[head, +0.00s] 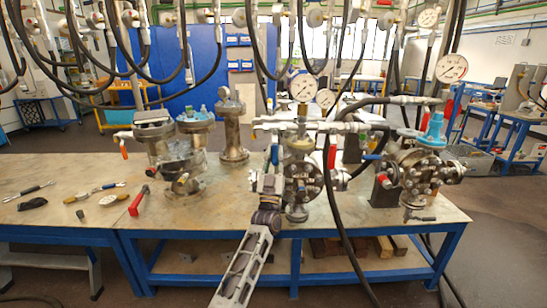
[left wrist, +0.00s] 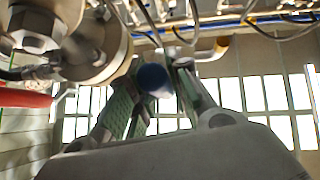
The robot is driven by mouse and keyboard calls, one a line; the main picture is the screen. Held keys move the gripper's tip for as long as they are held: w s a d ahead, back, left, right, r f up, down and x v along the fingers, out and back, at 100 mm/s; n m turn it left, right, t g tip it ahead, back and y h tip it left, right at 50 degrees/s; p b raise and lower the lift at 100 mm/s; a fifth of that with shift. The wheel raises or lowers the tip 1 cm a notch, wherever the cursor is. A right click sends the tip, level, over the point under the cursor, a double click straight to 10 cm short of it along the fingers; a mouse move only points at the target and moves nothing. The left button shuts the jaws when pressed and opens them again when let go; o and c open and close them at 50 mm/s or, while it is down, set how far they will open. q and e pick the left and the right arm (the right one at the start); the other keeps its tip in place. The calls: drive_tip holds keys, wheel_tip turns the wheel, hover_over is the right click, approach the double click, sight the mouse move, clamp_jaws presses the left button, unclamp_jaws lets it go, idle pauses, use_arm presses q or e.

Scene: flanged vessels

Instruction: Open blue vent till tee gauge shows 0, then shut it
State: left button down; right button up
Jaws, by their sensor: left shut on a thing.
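The blue vent handle (head: 274,155) hangs on the left side of the middle flanged vessel (head: 303,183). My left gripper (head: 267,182) is right at it, coming up from the table's front edge. In the left wrist view the round blue end of the handle (left wrist: 152,79) sits between the two fingers, and the gripper is shut on it. The gauge (head: 303,86) stands on the tee fitting above this vessel; its needle is too small to read. My right gripper is not in view.
A second gauge (head: 326,98) is just behind. A red handle (head: 332,153) and a black hose (head: 333,200) are close on the right. Another vessel (head: 420,172) stands farther right. Wrenches and a red-handled tool (head: 139,200) lie on the left table.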

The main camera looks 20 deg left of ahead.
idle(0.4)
use_arm(q)
drive_tip(key=c, duration=1.3)
unclamp_jaws()
drive_tip(key=shift+d, duration=0.1)
drive_tip(key=shift+f, duration=0.1)
drive_tip(key=v, duration=1.1)
drive_tip(key=shift+s+f, duration=0.3)
